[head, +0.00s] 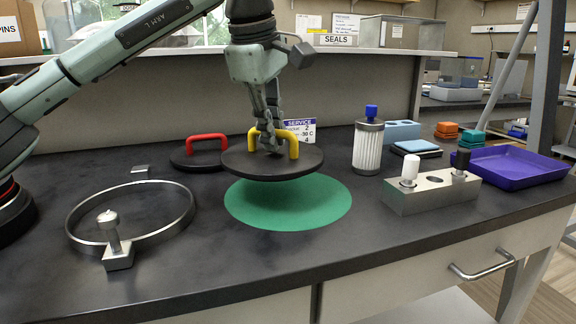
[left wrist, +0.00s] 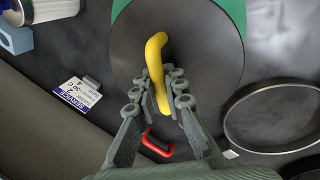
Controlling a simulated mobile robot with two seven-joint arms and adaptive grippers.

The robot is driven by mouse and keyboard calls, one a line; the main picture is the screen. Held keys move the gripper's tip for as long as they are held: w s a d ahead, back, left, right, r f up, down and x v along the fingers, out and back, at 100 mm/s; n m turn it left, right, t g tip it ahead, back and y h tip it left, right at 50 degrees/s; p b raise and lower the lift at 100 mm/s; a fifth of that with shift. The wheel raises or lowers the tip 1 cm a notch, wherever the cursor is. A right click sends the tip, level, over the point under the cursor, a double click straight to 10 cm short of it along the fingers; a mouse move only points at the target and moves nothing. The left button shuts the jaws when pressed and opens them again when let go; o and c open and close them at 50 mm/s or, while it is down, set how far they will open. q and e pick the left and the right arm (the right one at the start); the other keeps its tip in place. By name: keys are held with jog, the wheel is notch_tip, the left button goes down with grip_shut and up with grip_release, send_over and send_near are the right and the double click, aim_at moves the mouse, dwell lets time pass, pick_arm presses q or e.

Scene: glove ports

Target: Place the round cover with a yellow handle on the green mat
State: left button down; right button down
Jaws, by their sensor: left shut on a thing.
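The round black cover (head: 245,168) has a yellow handle (head: 292,146). In the head view it hangs level just above the back part of the green mat (head: 290,212), with a shadow under it. My left gripper (head: 266,146) is shut on the yellow handle from above. In the left wrist view the fingers (left wrist: 158,92) close around the yellow handle (left wrist: 157,52), with the black cover (left wrist: 190,30) beneath and a strip of the green mat (left wrist: 236,12) past its edge. My right gripper is not in view.
A black cover with a red handle (head: 206,138) lies behind left. A metal ring clamp (head: 184,222) lies left of the mat. A filter with a blue cap (head: 368,148), a metal block (head: 432,194) and a purple tray (head: 510,166) stand to the right. The counter's front is clear.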

aim_at(286, 155)
pick_arm(q)
jog(key=d, duration=0.1)
jog(key=d+f, duration=0.1)
jog(key=shift+s+d+f, duration=0.1)
jog(key=shift+d+f, duration=0.15)
jog(key=shift+d, duration=0.05)
jog(key=shift+f, duration=1.95)
jog(key=shift+f, duration=0.1)
jog(key=c, duration=1.6)
grip_release()
jog(key=v, duration=1.2)
jog(key=shift+a, duration=0.1)
